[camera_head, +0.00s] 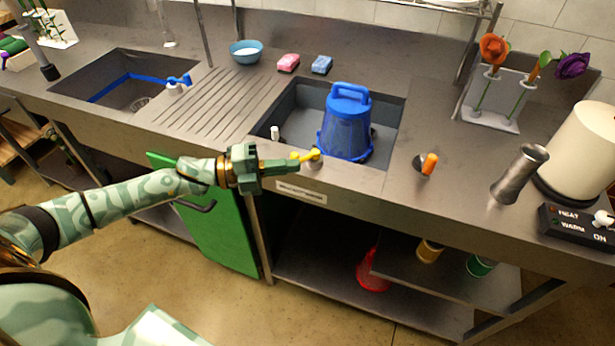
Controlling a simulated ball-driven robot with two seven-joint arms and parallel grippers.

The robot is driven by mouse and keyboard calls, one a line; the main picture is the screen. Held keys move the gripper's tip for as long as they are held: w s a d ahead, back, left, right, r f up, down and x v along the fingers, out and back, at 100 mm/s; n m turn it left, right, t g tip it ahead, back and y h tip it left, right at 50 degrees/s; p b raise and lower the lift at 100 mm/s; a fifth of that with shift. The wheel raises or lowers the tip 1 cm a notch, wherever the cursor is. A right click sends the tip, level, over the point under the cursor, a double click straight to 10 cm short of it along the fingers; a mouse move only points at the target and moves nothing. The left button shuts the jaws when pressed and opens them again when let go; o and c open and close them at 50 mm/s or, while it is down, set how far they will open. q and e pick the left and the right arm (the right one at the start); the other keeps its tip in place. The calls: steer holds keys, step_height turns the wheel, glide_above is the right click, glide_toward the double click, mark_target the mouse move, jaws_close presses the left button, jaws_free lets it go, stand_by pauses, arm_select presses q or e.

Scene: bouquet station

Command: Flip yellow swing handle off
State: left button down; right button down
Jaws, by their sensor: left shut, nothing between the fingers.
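The yellow swing handle (313,154) sits on a small pale base at the front rim of the right sink (393,120). My left gripper (296,163) reaches in from the left, shut and empty. Its fingertips are right at the handle's left end; I cannot tell whether they touch it. My right gripper is not in view.
An upturned blue bucket (346,125) stands in the right sink, just behind the handle. An orange-handled tool (429,164) and a metal cup (520,174) are to the right. The ribbed drainboard (205,105) is clear.

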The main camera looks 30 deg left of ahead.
arm_select(q)
steer(key=shift+w+a+b, duration=0.55)
steer(key=shift+w+a, duration=0.2)
steer(key=shift+a, duration=0.2)
steer(key=shift+w+a+b, duration=0.5)
steer(key=shift+w+a, duration=0.25)
steer(key=shift+a, duration=0.15)
